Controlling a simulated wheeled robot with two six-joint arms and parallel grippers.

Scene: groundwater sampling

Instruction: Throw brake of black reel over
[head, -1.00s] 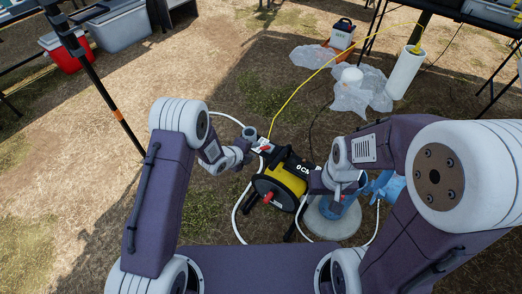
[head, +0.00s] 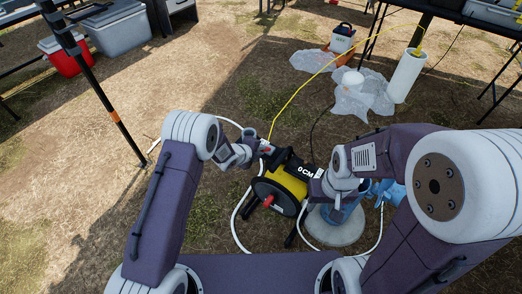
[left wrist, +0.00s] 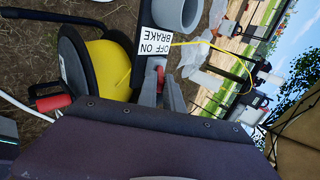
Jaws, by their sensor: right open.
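The black reel (head: 282,193) has a yellow drum and a red crank knob; it stands on the ground in front of me. In the left wrist view its yellow drum (left wrist: 105,68) is at the left, beside a white label (left wrist: 157,45) reading OFF, ON and BRAKE. The red brake lever (left wrist: 160,73) shows by that label, between the grey fingers of my left gripper (left wrist: 161,88). I cannot tell whether they press on it. In the head view my left gripper (head: 262,149) is at the reel's upper left. My right gripper (head: 317,188) is open at the reel's right side.
A blue wellhead (head: 343,212) on a round concrete pad (head: 335,232) stands right of the reel. White tubing (head: 236,215) loops round the reel's left. A yellow line (head: 302,87) runs to a white cylinder (head: 404,77). A black pole (head: 107,103) stands at left.

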